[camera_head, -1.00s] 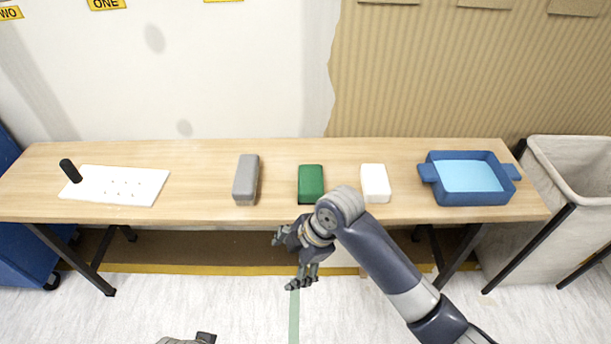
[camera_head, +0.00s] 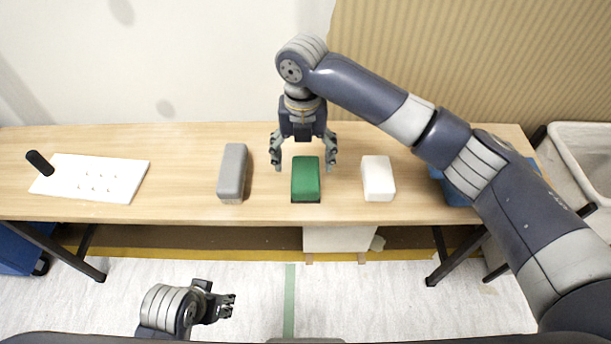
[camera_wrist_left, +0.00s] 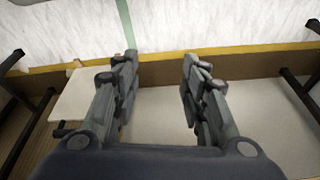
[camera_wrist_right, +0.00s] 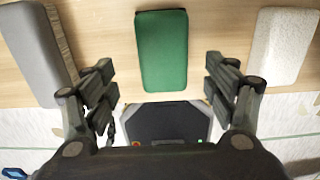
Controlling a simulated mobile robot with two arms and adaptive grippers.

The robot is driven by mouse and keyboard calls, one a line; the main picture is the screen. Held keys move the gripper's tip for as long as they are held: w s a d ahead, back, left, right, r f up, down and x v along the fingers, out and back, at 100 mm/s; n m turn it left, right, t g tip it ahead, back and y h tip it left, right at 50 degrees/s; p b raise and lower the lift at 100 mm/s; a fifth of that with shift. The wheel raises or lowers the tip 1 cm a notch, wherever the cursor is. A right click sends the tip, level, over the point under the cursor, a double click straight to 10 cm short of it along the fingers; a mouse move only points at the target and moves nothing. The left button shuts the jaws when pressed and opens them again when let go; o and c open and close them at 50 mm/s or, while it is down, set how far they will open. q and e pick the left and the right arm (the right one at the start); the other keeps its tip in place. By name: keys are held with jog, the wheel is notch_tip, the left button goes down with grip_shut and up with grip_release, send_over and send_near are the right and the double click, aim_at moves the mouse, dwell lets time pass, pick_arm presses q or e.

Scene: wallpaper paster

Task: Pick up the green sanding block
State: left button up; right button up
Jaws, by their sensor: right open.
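The green sanding block (camera_head: 306,180) lies on the wooden table, between a grey block and a white block. It also shows in the right wrist view (camera_wrist_right: 162,50), beyond and between the fingers. My right gripper (camera_head: 304,166) is open and points down over the block, with one finger on each side of it in the head view. It appears to be above the block and not touching it. My left gripper (camera_head: 228,306) is low in front of the table, far from the block. Its fingers are apart and empty in the left wrist view (camera_wrist_left: 160,85).
The grey block (camera_head: 232,172) lies left of the green one, the white block (camera_head: 378,178) right of it. A white board (camera_head: 92,180) with a black handle is at the table's left. A blue tray (camera_head: 452,190) is partly hidden behind my right arm.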

aim_at(306, 172)
jog(key=shift+f, duration=1.4)
jog(key=f, duration=0.1)
jog(key=f+b, duration=0.1)
jog(key=f, duration=0.1)
jog(key=shift+w+d+b, duration=0.2)
jog(key=shift+d+b, duration=0.05)
jog(key=shift+b, duration=0.05)
jog(key=shift+f, duration=0.65)
pick_arm(q)
jog(key=v, duration=0.4)
jog(key=shift+a+r, duration=0.1)
jog(key=shift+r, duration=0.1)
pick_arm(e)
jog(key=shift+c, duration=0.5)
jog(key=c, duration=1.1)
